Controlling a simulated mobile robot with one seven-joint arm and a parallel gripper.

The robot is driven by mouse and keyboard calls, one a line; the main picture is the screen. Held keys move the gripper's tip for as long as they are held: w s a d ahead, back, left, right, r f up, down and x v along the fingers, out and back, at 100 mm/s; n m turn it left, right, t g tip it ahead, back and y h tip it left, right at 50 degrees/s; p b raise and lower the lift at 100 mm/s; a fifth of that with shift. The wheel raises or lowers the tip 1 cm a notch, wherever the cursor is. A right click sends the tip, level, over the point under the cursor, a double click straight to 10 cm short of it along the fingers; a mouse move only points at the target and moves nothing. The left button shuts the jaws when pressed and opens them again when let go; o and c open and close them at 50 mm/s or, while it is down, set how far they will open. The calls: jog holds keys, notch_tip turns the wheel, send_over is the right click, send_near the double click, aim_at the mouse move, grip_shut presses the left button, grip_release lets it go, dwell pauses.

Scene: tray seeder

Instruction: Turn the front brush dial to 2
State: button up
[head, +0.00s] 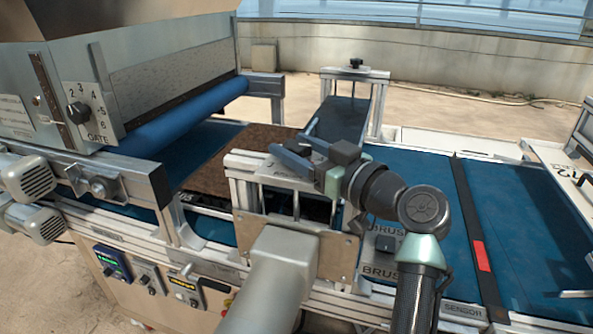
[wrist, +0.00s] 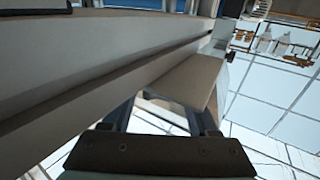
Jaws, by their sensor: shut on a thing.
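My gripper (head: 290,158) is over the top of the front brush post (head: 250,162), with its dark fingers pointing left in the head view. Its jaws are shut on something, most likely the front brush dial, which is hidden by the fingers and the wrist. The dial's scale and setting cannot be read. In the wrist view the two fingers reach up from the palm (wrist: 150,155) beside a pale bar (wrist: 190,82), and the dial does not show clearly. The dark brush plate (head: 340,118) lies behind the gripper.
The rear brush post (head: 374,88) carries a black knob (head: 356,63) on top. A gate dial (head: 77,111) is on the hopper at left, by a blue roller (head: 185,122). BRUSH-lettered plates stand below my wrist.

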jog(key=shift+f+n+g+y+b, duration=0.2)
jog(key=shift+n+g+y+b, duration=0.45)
jog(key=shift+b, duration=0.3)
jog(key=shift+r+n+g+y+b, duration=0.2)
jog(key=shift+n+g+y+b, duration=0.05)
jog(key=shift+g+y+b, duration=0.15)
jog(key=o, duration=1.4)
jog(key=shift+c, duration=0.2)
jog(key=v, duration=1.3)
